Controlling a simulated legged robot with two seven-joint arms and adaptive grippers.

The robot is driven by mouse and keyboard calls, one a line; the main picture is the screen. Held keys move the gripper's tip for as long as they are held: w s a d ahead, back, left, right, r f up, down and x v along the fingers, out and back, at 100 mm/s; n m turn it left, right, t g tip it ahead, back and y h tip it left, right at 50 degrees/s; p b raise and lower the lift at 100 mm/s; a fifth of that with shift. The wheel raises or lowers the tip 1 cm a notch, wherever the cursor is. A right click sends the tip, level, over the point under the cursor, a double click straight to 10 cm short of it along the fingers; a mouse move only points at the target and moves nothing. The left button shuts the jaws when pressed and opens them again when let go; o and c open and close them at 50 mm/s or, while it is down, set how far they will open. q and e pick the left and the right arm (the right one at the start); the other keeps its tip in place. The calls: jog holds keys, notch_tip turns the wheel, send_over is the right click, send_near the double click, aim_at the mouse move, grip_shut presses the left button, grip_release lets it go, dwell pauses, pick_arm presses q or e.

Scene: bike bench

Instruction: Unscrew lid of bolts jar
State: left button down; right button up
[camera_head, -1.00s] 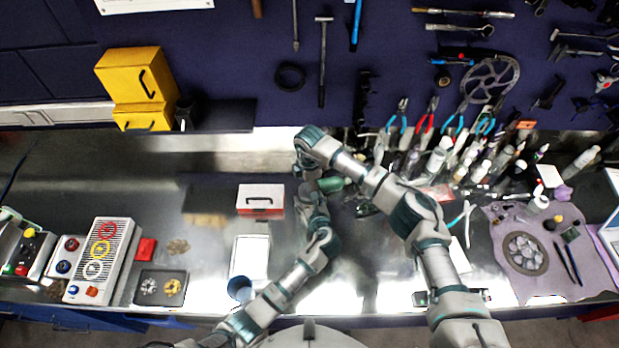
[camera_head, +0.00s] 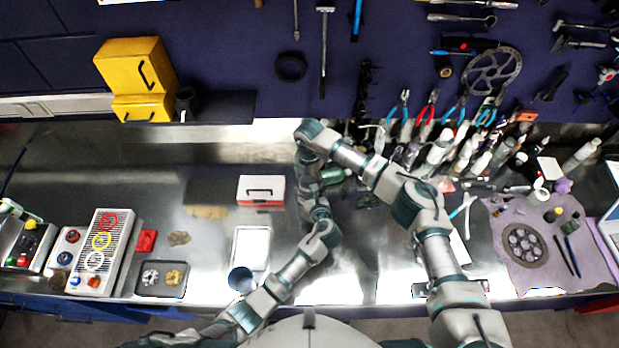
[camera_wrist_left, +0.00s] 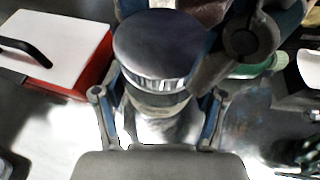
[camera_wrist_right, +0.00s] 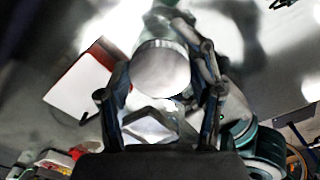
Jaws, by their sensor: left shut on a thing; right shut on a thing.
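The bolts jar stands upright with a round, smooth metal lid; the lid shows in the left wrist view (camera_wrist_left: 160,42) and the right wrist view (camera_wrist_right: 161,70). Below the lid, the clear jar body (camera_wrist_left: 160,122) shows between the fingers of my left gripper (camera_wrist_left: 158,112), which is shut on it. My right gripper (camera_wrist_right: 162,88) is shut at the lid from above, one finger on each side. In the head view my arms meet at mid-bench and hide the jar and both fingertips. The jar's contents cannot be made out.
A red-and-white box (camera_head: 261,190) is close left of the jar. A green bottle (camera_head: 334,175) lies close right. Several bottles (camera_head: 440,148) crowd the back right. Bench between box and yellow cabinet (camera_head: 140,75) is clear.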

pick_arm(q)
jog(key=shift+a+f, duration=0.15)
jog(key=shift+f, duration=0.05)
pick_arm(e)
jog(key=n, duration=0.5)
jog(key=shift+d, duration=0.1)
jog(key=n, duration=2.3)
jog(key=shift+n, duration=0.4)
jog(key=n, duration=0.4)
jog(key=shift+d, duration=0.1)
jog(key=shift+r, duration=0.1)
